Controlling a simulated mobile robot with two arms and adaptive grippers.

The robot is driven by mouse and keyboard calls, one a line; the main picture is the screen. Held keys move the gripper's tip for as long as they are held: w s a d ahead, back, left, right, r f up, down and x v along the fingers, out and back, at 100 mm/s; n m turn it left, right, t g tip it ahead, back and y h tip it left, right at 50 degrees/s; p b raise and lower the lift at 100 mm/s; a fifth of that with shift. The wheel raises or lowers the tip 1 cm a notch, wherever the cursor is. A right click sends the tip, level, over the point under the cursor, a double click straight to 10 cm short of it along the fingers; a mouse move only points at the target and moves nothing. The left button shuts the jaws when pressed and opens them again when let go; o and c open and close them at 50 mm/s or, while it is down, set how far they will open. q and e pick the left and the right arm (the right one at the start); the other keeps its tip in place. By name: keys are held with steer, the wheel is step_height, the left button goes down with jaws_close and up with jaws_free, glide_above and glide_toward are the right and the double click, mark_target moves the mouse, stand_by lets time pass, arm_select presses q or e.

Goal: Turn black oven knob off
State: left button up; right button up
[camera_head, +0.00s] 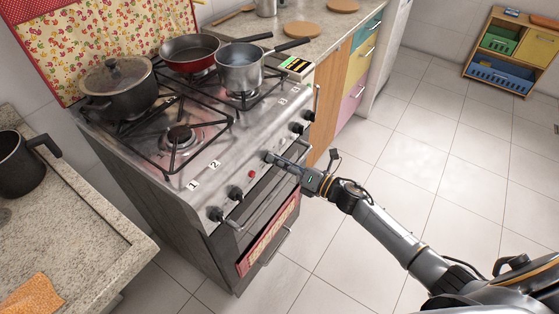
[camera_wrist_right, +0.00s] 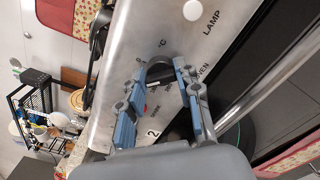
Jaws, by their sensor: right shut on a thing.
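The stove (camera_head: 222,170) has a slanted steel front panel with a row of black knobs. My right gripper (camera_head: 270,157) reaches in from the right and is at the middle of this panel. In the right wrist view its blue-grey fingers (camera_wrist_right: 162,75) are closed around the dark oven knob (camera_wrist_right: 158,70), beside the OVEN lettering. The fingers cover much of the knob, so its pointer cannot be made out. My left gripper is not in view.
Other black knobs sit to the left (camera_head: 235,192) and right (camera_head: 297,127) on the panel. A lidded pot (camera_head: 118,90), a red pan (camera_head: 190,52) and a saucepan (camera_head: 241,70) stand on the burners. An oven handle runs below the panel. The tiled floor (camera_head: 400,150) is clear.

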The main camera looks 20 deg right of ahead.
steer(key=m, duration=0.4)
steer(key=shift+d+m+p, duration=0.1)
steer(key=shift+m+p, duration=0.2)
steer(key=shift+p, duration=0.05)
steer(key=shift+f+m+p, duration=0.1)
steer(key=shift+m+p, duration=0.25)
steer(key=shift+m, duration=1.45)
steer(key=o, duration=1.2)
steer(key=shift+c, duration=0.2)
steer(key=v, duration=1.2)
